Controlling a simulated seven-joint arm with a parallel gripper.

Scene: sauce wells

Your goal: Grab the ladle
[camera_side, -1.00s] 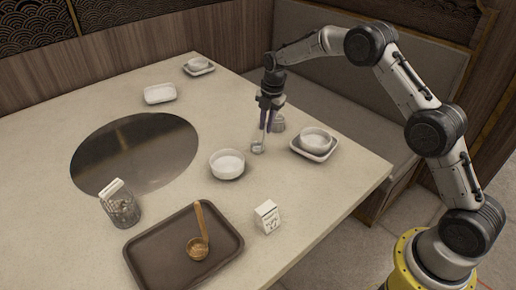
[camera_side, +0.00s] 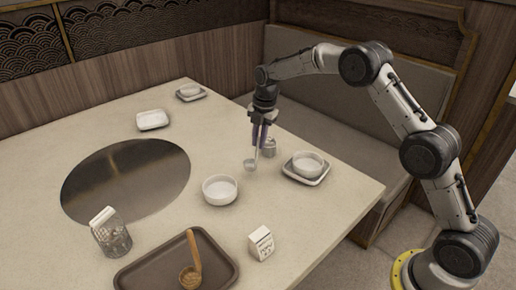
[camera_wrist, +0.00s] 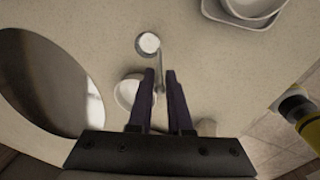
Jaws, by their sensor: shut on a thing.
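A small metal ladle hangs in my gripper (camera_side: 260,138), which is shut on its thin handle. Its round cup (camera_side: 250,165) is at the lower end, just over the table. In the wrist view the ladle's cup (camera_wrist: 148,43) shows ahead of the fingertips, with the handle running back to my gripper (camera_wrist: 160,78). Part of the handle is hidden by the fingers. A wooden ladle (camera_side: 192,258) lies on the dark tray (camera_side: 140,275) at the front.
A white bowl (camera_side: 220,189) stands left of my gripper.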

